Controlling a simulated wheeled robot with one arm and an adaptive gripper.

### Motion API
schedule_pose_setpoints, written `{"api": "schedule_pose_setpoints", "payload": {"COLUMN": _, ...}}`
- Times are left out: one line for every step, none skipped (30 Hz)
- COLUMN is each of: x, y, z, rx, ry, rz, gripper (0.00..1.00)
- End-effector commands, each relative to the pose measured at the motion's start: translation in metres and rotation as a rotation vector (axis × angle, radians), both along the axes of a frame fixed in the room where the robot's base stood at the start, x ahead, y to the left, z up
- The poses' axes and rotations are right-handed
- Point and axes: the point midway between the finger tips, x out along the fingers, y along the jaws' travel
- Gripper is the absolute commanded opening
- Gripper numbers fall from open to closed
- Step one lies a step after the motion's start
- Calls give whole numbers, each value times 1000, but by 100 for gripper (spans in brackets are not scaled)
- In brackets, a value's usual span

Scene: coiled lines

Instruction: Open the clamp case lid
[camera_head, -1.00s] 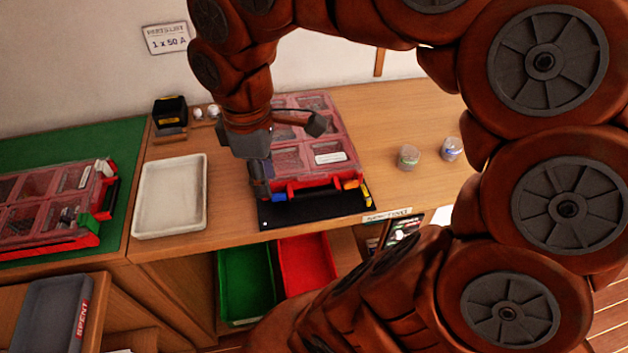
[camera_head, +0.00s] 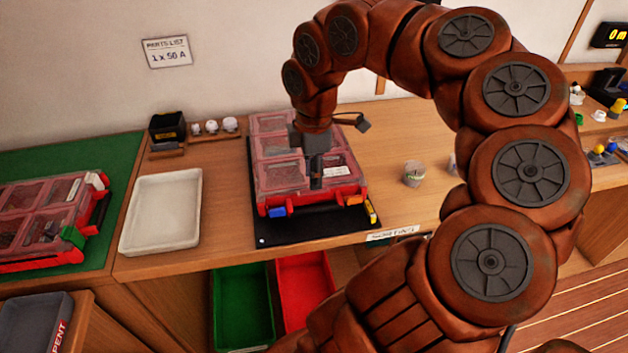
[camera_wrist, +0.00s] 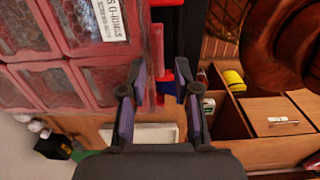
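A red case (camera_head: 262,190) with a clear, divided lid lies on a black mat (camera_head: 310,230) on the wooden bench. Its lid looks shut. A blue latch (camera_head: 277,211) is at the left of its front edge and a yellow-orange one (camera_head: 354,199) at the right. The label is only partly readable, ending in "O-RINGS", in the wrist view (camera_wrist: 110,18). My gripper (camera_head: 316,178) points down near the front of the lid. In the wrist view my gripper (camera_wrist: 160,72) has its fingers apart, with the blue latch (camera_wrist: 158,93) showing between them, apparently beyond. Contact cannot be told.
A second red case (camera_head: 45,225) with a green latch lies on the green mat at left. A white tray (camera_head: 160,212) stands between the cases. Small jars (camera_head: 414,173) stand to the right. Green (camera_head: 242,305) and red (camera_head: 305,290) bins sit below the bench edge.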

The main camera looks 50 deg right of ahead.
Motion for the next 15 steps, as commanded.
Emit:
{"api": "schedule_pose_setpoints", "payload": {"x": -1, "y": 0, "z": -6, "rx": 1, "ry": 1, "rz": 0, "gripper": 31}}
{"api": "schedule_pose_setpoints", "payload": {"x": -1, "y": 0, "z": -9, "rx": 0, "ry": 1, "rz": -1, "gripper": 31}}
{"api": "schedule_pose_setpoints", "payload": {"x": -1, "y": 0, "z": -13, "rx": 1, "ry": 2, "rz": -1, "gripper": 31}}
{"api": "schedule_pose_setpoints", "payload": {"x": -1, "y": 0, "z": -15, "rx": 1, "ry": 2, "rz": -2, "gripper": 31}}
{"api": "schedule_pose_setpoints", "payload": {"x": -1, "y": -1, "z": -18, "rx": 1, "ry": 2, "rz": -2, "gripper": 31}}
{"api": "schedule_pose_setpoints", "payload": {"x": -1, "y": 0, "z": -21, "rx": 1, "ry": 1, "rz": -2, "gripper": 31}}
{"api": "schedule_pose_setpoints", "payload": {"x": -1, "y": 0, "z": -23, "rx": 1, "ry": 1, "rz": -1, "gripper": 31}}
{"api": "schedule_pose_setpoints", "payload": {"x": -1, "y": 0, "z": -24, "rx": 0, "ry": 0, "rz": -1, "gripper": 31}}
{"api": "schedule_pose_setpoints", "payload": {"x": 0, "y": 0, "z": -26, "rx": 0, "ry": -1, "rz": 0, "gripper": 31}}
{"api": "schedule_pose_setpoints", "payload": {"x": 0, "y": 0, "z": -27, "rx": 0, "ry": -1, "rz": 0, "gripper": 31}}
{"api": "schedule_pose_setpoints", "payload": {"x": 0, "y": 0, "z": -28, "rx": 0, "ry": -3, "rz": -1, "gripper": 31}}
{"api": "schedule_pose_setpoints", "payload": {"x": 0, "y": 0, "z": -28, "rx": 0, "ry": -3, "rz": -1, "gripper": 31}}
{"api": "schedule_pose_setpoints", "payload": {"x": 0, "y": 0, "z": -29, "rx": 0, "ry": -3, "rz": -1, "gripper": 31}}
{"api": "schedule_pose_setpoints", "payload": {"x": 0, "y": 0, "z": -29, "rx": 0, "ry": -3, "rz": -1, "gripper": 31}}
{"api": "schedule_pose_setpoints", "payload": {"x": 0, "y": 0, "z": -29, "rx": 0, "ry": -3, "rz": -1, "gripper": 31}}
